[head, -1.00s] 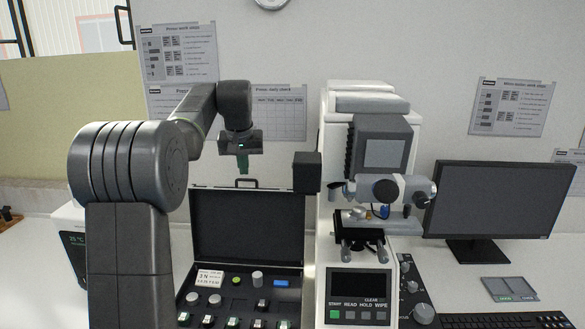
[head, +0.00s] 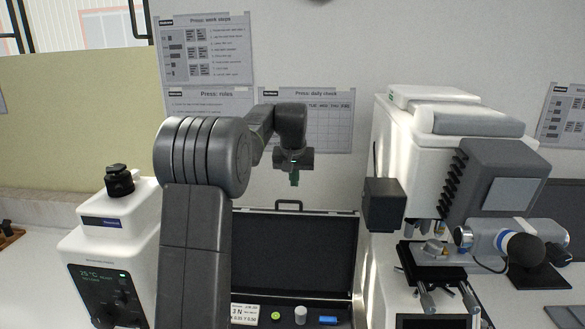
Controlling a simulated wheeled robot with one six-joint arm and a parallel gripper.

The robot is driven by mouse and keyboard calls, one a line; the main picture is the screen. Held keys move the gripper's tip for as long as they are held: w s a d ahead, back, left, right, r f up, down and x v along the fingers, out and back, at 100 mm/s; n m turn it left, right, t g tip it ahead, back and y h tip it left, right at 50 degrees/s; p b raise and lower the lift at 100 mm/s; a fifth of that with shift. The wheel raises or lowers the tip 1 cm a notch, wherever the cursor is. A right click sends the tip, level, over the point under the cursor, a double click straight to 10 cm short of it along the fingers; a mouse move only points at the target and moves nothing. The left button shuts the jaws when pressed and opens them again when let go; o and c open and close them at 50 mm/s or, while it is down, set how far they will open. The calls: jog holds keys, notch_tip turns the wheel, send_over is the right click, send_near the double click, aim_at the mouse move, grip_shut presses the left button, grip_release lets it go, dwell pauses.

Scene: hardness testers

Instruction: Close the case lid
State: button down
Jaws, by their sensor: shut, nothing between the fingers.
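The black case's lid (head: 290,250) stands open and upright in the head view, with a handle (head: 289,204) on its top edge. The case's base (head: 343,314) shows only along the bottom edge of the picture, holding a white label card, a green button-like piece, a pale cylinder and a blue block. Its front part is out of view. My gripper (head: 294,181) points down above the lid's top edge, shut and empty. It appears apart from the lid, though its depth relative to the lid is hard to tell.
A white hardness tester (head: 425,150) with a grey head stands close to the right of the case. A white device with a dark display (head: 105,290) stands at left. A wall with posted sheets (head: 205,50) is behind. Part of a monitor (head: 570,220) shows at far right.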

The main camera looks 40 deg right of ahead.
jog(key=s+a+f, duration=0.1)
jog(key=s+a+f+p, duration=0.1)
jog(key=f, duration=0.1)
dwell(0.4)
jog(key=shift+s+f, duration=0.1)
